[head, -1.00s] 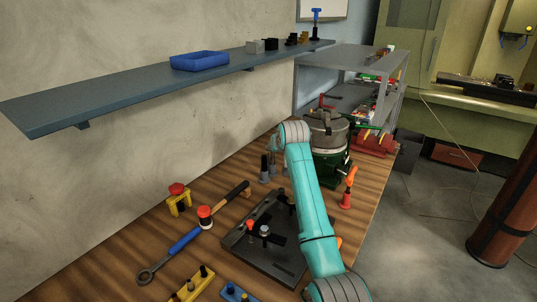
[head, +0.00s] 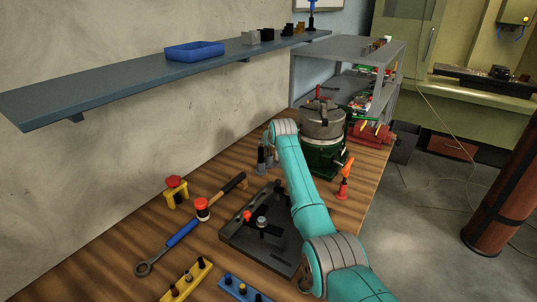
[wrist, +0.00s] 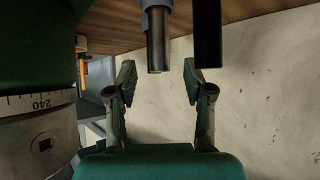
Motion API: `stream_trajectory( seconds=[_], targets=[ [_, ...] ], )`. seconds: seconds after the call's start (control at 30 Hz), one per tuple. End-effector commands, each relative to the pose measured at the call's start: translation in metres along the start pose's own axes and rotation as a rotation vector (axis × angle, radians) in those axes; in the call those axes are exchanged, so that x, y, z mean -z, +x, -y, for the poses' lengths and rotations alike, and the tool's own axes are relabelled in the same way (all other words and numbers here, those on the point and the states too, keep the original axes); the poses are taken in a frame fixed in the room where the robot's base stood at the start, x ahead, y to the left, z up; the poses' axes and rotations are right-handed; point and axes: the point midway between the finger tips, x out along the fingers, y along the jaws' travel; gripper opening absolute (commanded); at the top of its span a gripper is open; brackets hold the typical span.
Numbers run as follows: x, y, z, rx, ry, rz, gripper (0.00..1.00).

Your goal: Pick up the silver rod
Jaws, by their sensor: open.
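The silver rod (wrist: 158,42) hangs down from the top edge of the wrist view, where the picture is upside down, and its flat end faces me. My gripper (wrist: 160,76) is open, with one finger on each side of the rod's end. I see clear space between the rod and both fingers. A black rod (wrist: 207,34) is close beside it, at the right finger. In the head view a grey rod (head: 269,154) stands on the bench next to a dark-topped one (head: 261,160); my arm hides the gripper there.
A large green-based round machine (head: 322,130) is close to the gripper. The shelf (head: 130,82) runs along the wall above the bench. A black fixture plate (head: 262,250), a hammer (head: 220,194) and a blue-handled wrench (head: 166,247) lie in front.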

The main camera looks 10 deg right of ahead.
Motion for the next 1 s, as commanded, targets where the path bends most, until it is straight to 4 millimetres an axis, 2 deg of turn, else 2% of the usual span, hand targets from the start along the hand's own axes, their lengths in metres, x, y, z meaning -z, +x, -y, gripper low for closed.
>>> stream_trajectory(
  seconds=[0.33, 0.7, 0.9, 1.0],
  targets=[
    [0.000, 0.023, 0.000, 0.000, 0.000, 0.001, 0.52],
    [0.000, 0.026, 0.000, 0.000, 0.000, -0.001, 0.52],
    [0.000, 0.026, 0.000, 0.000, 0.000, 0.000, 0.02],
    [0.000, 0.026, 0.000, 0.000, 0.000, 0.000, 0.00]
  ],
)
